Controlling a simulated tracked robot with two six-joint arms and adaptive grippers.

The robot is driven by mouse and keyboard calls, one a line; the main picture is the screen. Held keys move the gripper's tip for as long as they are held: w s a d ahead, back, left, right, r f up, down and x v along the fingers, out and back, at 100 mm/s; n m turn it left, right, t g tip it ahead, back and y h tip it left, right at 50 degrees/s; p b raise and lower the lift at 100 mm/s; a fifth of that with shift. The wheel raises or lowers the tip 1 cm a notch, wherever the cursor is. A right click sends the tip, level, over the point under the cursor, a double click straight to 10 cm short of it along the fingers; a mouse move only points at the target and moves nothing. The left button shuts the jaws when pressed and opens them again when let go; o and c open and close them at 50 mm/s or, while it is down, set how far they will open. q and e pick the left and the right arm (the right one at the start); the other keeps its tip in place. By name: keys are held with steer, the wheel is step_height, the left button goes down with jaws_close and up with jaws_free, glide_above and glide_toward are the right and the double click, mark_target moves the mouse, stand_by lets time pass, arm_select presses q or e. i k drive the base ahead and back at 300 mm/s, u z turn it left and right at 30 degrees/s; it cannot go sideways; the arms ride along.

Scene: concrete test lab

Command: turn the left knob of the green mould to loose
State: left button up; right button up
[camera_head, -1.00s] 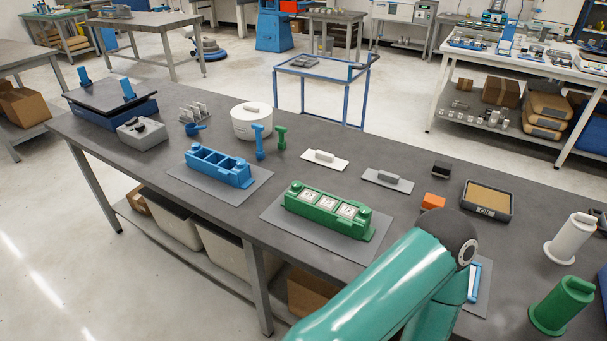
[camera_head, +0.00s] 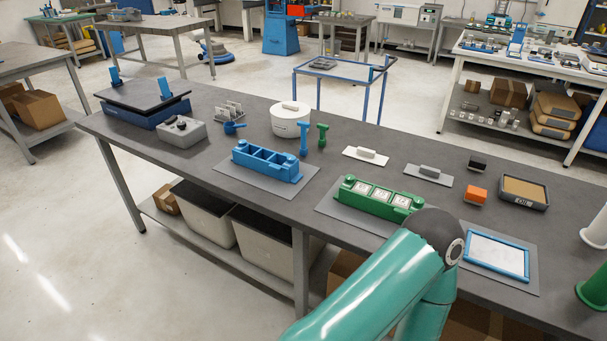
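The green mould (camera_head: 376,197) lies on a grey mat (camera_head: 336,207) near the front edge of the bench. Its compartments hold pale, marked blocks. Its left knob (camera_head: 349,179) shows as a small green cap at the left end; whether it is tight or loose is too small to tell. The right end of the mould is partly hidden behind my teal arm, which reaches in from the bottom. Neither gripper shows in the head view.
A blue mould (camera_head: 267,163) sits on another mat to the left. A white tub (camera_head: 291,122), blue and green tools, trowels (camera_head: 428,174), an orange block (camera_head: 476,194) and a blue-framed tray (camera_head: 496,256) share the bench (camera_head: 240,197).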

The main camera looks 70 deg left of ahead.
mark_target(350, 180)
steer(key=u, duration=0.15)
steer(key=k, duration=0.85)
steer(key=u, duration=0.9)
steer(key=i, duration=0.4)
